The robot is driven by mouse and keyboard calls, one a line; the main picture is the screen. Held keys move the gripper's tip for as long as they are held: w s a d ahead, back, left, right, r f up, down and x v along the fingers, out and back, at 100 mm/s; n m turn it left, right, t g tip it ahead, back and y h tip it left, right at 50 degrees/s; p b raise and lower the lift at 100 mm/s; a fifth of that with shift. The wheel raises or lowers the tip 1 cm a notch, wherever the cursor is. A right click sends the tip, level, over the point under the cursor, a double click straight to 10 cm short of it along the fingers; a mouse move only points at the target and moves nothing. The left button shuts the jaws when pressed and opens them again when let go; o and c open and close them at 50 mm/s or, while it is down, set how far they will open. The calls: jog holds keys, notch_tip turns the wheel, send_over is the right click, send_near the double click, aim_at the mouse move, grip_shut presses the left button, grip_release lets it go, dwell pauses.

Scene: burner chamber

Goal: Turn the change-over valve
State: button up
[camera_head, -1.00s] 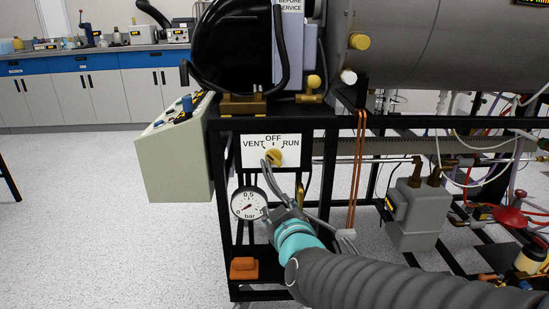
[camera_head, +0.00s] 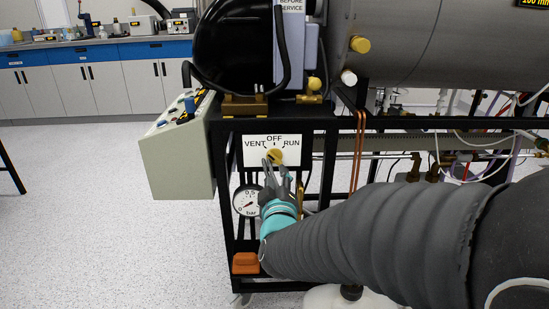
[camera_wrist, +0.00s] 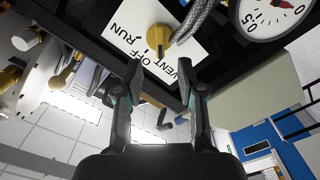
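The change-over valve is a yellow knob (camera_head: 275,156) on a white plate (camera_head: 254,144) marked VENT, OFF and RUN. The knob also shows in the wrist view (camera_wrist: 158,38), its raised bar lying roughly towards the OFF side; its exact setting is hard to tell. My gripper (camera_head: 271,168) is just in front of and below the knob in the head view. In the wrist view my gripper (camera_wrist: 162,75) is open, its two fingers apart with nothing between them. The knob lies beyond the fingertips, roughly in line with the gap, with no contact visible.
A pressure gauge (camera_head: 247,201) hangs just below the plate, beside my gripper. A braided hose (camera_wrist: 197,18) runs close to the knob. The black frame (camera_head: 225,165) surrounds the panel. An orange block (camera_head: 245,263) sits low on the frame. Floor on the left is clear.

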aim_at(275, 161)
jog(key=w, duration=0.7)
jog(key=shift+w, duration=0.35)
grip_shut()
